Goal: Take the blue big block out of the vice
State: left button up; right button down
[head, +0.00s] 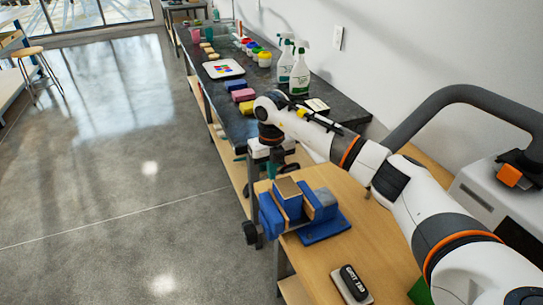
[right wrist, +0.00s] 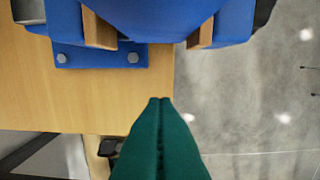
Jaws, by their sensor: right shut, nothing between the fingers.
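The blue vice (head: 325,230) is bolted near the corner of the wooden bench. In the right wrist view the block (right wrist: 150,18) fills the top middle, between two wooden jaw pads. My right gripper (head: 277,172) is just beyond the vice in the head view, partly hidden by my wrist. In the right wrist view its green fingers (right wrist: 160,100) are shut together and empty, apart from the block. My left gripper is not in view.
Behind, a dark counter holds spray bottles (head: 300,72), a white tray (head: 223,69), coloured blocks and jars. Open floor lies left.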

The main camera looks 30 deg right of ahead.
aim_at(278, 187)
jog(key=s+f, duration=0.1)
jog(key=s+p, duration=0.1)
jog(key=s+f, duration=0.1)
jog(key=s, duration=0.1)
jog(key=shift+a+f+p, duration=0.1)
jog(key=shift+f+p, duration=0.2)
jog(key=shift+p, duration=0.1)
